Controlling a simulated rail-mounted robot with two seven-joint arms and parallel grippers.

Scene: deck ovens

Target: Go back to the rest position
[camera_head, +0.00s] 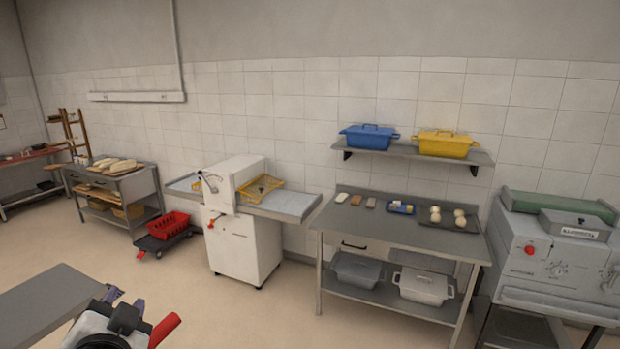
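My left gripper (124,300) shows at the bottom left of the head view, low in front of the floor. Its dark and light body is cut off by the lower edge. Two small purple-grey tips point up and away from me. A red bar (164,329) sticks out beside it on the right; I cannot tell whether it is part of the gripper. Whether the fingers are open or shut is unclear. My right gripper is not in view.
A grey flat slab (38,306) lies left of the gripper. Along the wall stand a bread table (142,184), a red crate (168,226) on a dolly, a white dough machine (243,248), a steel worktable (400,231) and a grey machine (545,255). The middle floor is clear.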

